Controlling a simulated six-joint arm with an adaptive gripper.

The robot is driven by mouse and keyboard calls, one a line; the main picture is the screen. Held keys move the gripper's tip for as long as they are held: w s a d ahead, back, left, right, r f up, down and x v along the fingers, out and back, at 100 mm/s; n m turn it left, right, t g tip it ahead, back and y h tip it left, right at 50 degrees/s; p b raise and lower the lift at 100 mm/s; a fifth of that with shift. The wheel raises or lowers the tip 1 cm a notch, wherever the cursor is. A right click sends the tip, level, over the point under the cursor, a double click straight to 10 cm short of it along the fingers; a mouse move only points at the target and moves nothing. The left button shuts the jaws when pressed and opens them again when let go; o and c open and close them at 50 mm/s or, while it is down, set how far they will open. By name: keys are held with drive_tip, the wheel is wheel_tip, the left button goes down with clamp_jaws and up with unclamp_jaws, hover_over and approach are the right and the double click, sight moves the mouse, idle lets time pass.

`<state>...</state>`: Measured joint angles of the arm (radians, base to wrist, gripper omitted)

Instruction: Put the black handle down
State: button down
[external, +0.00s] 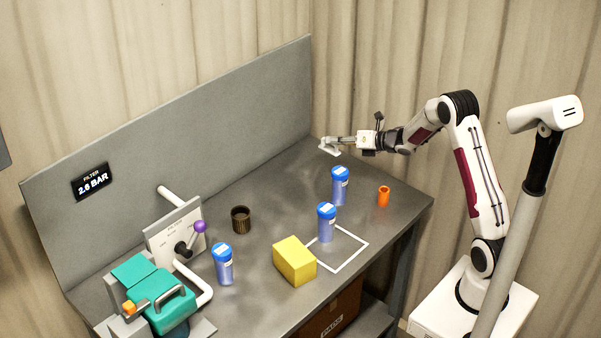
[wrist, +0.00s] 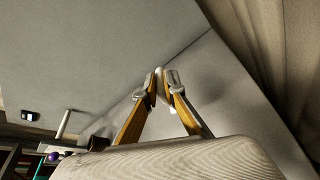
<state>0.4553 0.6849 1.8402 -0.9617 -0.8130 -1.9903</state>
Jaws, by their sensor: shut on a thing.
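A black handle (external: 190,241) with a purple ball (external: 199,227) at its end is mounted on the pale filter panel (external: 160,246) at the left of the bench. It tilts up and to the right. My gripper (external: 329,147) is well away from it, above the far right end of the bench near the back wall. In the wrist view my gripper (wrist: 162,82) has its fingertips close together on a small white thing (wrist: 159,73), mostly hidden by the fingers. The purple ball also shows small at lower left in the wrist view (wrist: 54,156).
Blue canisters stand at the left (external: 223,264), centre (external: 326,223) and right (external: 340,186). A yellow block (external: 295,261) lies by the white outlined square (external: 357,258). A dark cup (external: 240,220), an orange cup (external: 384,197) and a teal machine (external: 160,300) share the bench. The back middle is clear.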

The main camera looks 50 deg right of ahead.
sight(329, 147)
drive_tip(key=shift+f, duration=1.55)
drive_tip(key=shift+f, duration=1.9)
drive_tip(key=shift+f, duration=0.15)
drive_tip(key=c, duration=2.1)
unclamp_jaws()
drive_tip(key=shift+c, duration=0.2)
drive_tip(key=shift+v, duration=6.05)
